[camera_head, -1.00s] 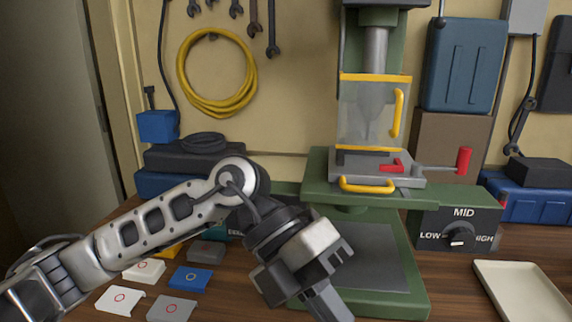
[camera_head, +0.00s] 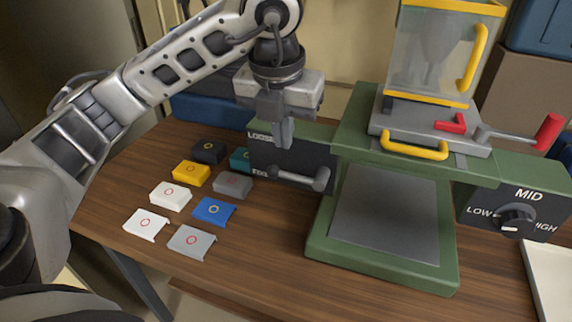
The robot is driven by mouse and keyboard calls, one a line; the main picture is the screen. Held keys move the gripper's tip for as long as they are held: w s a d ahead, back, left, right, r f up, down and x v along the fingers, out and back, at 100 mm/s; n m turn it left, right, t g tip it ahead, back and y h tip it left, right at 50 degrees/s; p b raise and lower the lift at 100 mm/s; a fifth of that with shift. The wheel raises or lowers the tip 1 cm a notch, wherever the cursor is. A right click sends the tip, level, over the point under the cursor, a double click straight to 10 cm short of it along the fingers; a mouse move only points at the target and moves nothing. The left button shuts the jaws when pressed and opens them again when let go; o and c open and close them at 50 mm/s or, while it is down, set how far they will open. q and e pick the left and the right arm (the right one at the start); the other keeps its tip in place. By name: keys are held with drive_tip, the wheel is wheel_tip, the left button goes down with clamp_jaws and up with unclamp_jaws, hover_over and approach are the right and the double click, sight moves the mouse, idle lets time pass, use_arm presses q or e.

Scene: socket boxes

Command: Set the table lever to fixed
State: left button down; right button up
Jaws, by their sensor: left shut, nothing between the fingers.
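The table lever (camera_head: 300,178) is a grey bar with a thick rounded right end, on a dark panel (camera_head: 290,158) at the left of the green machine. The panel carries the label LOOSE at its upper left and a partly readable label, seemingly FIXED, at its lower left. The bar lies nearly level, its left end beside the lower label. My left gripper (camera_head: 285,138) points down just above the lever, in front of the panel's upper part. Its fingers are shut and empty, and I see a gap between them and the lever. My right gripper is out of view.
The green drill press has a grey base plate (camera_head: 385,220), a yellow-framed guard (camera_head: 430,60) and a red-knobbed handle (camera_head: 548,132). A speed dial (camera_head: 515,220) is at right. Several coloured socket boxes, one blue (camera_head: 214,211), lie left on the wooden table. A pale tray (camera_head: 548,285) is at the right edge.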

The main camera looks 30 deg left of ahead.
sight(287, 173)
use_arm(q)
drive_tip(key=f, duration=0.2)
drive_tip(key=w+f+b, duration=0.1)
drive_tip(key=f, duration=0.2)
drive_tip(key=shift+a+f, duration=0.1)
drive_tip(key=shift+f, duration=0.05)
drive_tip(key=shift+w+a+f, duration=0.1)
drive_tip(key=shift+w+f, duration=0.15)
drive_tip(key=shift+f, duration=0.65)
